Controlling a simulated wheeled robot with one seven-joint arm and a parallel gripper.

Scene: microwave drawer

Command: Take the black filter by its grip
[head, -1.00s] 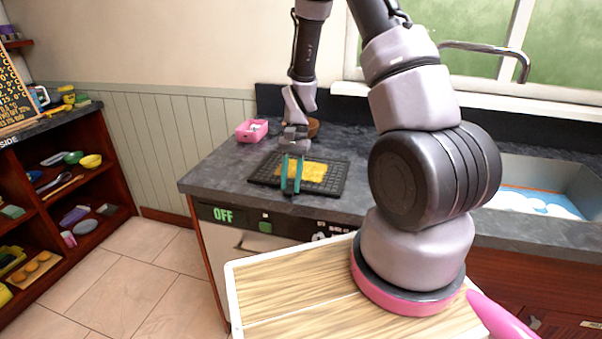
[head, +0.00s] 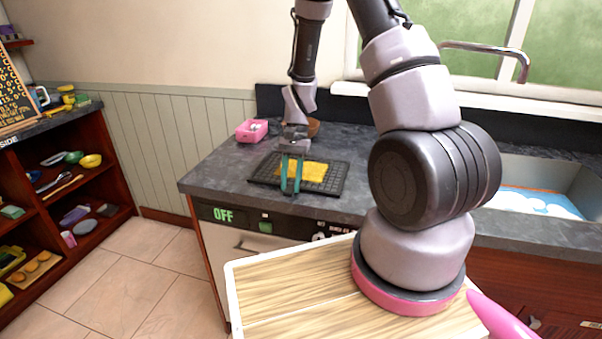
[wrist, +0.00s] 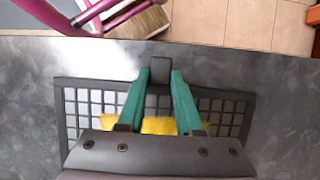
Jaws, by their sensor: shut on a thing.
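The black filter (head: 330,183) is a flat dark grid panel lying on the grey countertop. A yellow cloth-like piece (head: 312,171) lies on it. My gripper (head: 290,191) reaches down over the filter's front edge with its teal fingers. In the wrist view the fingers (wrist: 160,80) are closed on the small dark grip (wrist: 160,63) that sticks out from the filter's edge. The filter's grid (wrist: 234,112) shows on both sides of the fingers. My gripper's body hides part of the filter and the yellow piece.
A pink box (head: 251,130) and a brown bowl (head: 313,127) stand behind the filter. The counter (head: 222,170) is bare to the left. Below its front edge is a panel reading OFF (head: 223,215). A sink (head: 545,180) lies to the right.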

